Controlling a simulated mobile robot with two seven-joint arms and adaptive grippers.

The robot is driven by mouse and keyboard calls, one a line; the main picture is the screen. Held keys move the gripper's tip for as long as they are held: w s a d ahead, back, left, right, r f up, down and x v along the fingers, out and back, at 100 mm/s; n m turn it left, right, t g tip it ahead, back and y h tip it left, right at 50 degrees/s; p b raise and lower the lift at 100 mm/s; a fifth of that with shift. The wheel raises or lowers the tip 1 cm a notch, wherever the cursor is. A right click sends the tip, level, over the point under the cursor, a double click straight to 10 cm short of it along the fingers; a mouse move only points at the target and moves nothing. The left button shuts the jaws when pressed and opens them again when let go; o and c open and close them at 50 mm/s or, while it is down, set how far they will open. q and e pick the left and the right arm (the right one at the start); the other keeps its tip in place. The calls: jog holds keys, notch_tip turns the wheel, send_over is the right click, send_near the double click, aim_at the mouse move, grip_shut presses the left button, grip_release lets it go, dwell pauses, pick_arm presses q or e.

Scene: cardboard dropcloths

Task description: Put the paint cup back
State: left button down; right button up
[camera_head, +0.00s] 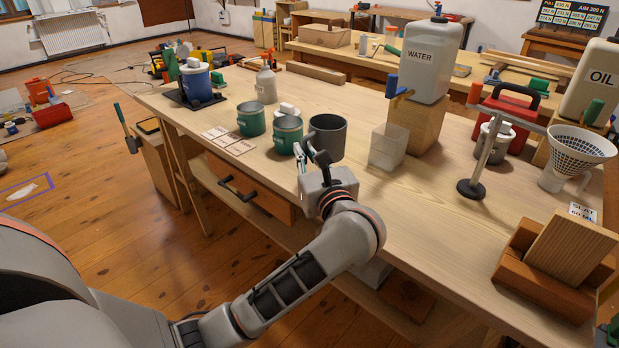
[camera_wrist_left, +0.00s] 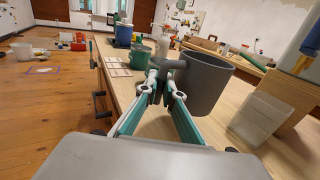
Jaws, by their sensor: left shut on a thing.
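A dark grey cup (camera_head: 329,139) with a side handle is at the near edge of the workbench. My left gripper (camera_head: 308,160) is shut on its handle. In the left wrist view the fingers (camera_wrist_left: 166,82) close on the handle, and the cup (camera_wrist_left: 205,86) is upright to their right. I cannot tell whether its base touches the bench. Two green cups (camera_head: 251,119) (camera_head: 287,135) stand to its left, the nearer one close beside the gripper. My right gripper is out of view.
A clear box (camera_head: 388,147) stands right of the grey cup, before a WATER jug (camera_head: 428,58) on a wooden block (camera_head: 411,120). Pale cards (camera_head: 239,147) lie left of the green cups. A blue can (camera_head: 196,84) stands farther left. The bench (camera_head: 400,210) is bare at front centre.

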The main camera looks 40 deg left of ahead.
pick_arm(q)
jog(key=shift+f, duration=0.4)
notch_tip(320, 180, down, 4)
jog(key=shift+f+b, duration=0.1)
jog(key=shift+b, duration=0.55)
jog(key=shift+f, duration=0.7)
jog(key=shift+r, duration=0.2)
jog(key=shift+f, duration=0.2)
jog(key=c, duration=2.2)
grip_release()
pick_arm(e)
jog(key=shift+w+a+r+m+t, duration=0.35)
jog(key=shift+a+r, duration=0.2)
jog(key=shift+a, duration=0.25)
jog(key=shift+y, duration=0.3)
